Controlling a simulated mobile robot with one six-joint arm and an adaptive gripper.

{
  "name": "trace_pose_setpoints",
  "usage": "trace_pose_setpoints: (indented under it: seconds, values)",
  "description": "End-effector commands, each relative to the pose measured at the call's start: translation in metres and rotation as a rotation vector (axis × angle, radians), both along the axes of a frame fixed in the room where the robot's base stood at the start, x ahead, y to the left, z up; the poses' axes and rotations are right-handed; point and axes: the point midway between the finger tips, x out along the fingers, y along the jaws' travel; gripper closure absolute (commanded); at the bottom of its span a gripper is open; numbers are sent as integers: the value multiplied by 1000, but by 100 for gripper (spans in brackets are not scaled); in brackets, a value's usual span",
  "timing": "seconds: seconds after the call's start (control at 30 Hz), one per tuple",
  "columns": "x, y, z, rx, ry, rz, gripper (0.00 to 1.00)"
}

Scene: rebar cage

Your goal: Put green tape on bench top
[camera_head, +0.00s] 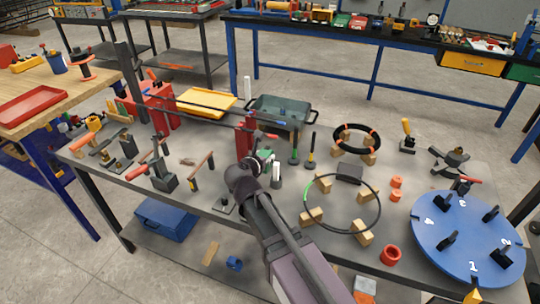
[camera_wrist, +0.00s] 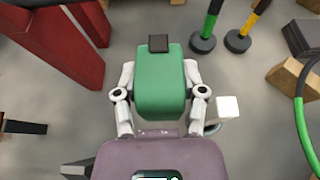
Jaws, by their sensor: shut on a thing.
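The green tape (camera_wrist: 160,92) shows as a green body with a small black block at its far end, in the middle of the wrist view. My gripper (camera_wrist: 159,72) is shut on it, with one pale finger on each side. In the head view the gripper (camera_head: 258,165) is over the middle of the grey bench top (camera_head: 215,150), and the tape (camera_head: 266,155) is a small green patch partly hidden by my arm. I cannot tell whether the tape touches the bench top.
Red uprights (camera_wrist: 60,45) stand close on the left in the wrist view. A white-topped post (camera_wrist: 228,107) is close on the right, and green and yellow-handled rods (camera_wrist: 208,25) stand beyond. A green-and-black ring (camera_head: 378,205) on wooden blocks and a blue turntable (camera_head: 450,235) lie to the right.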

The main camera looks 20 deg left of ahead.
Motion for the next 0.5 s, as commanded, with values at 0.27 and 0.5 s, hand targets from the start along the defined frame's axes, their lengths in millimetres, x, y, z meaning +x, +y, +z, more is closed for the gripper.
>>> trace_pose_setpoints:
  seconds: [0.27, 0.5]
  values:
    - [44, -2, 0, 0, 0, 0, 100]
    - [50, -4, 0, 0, 0, 0, 100]
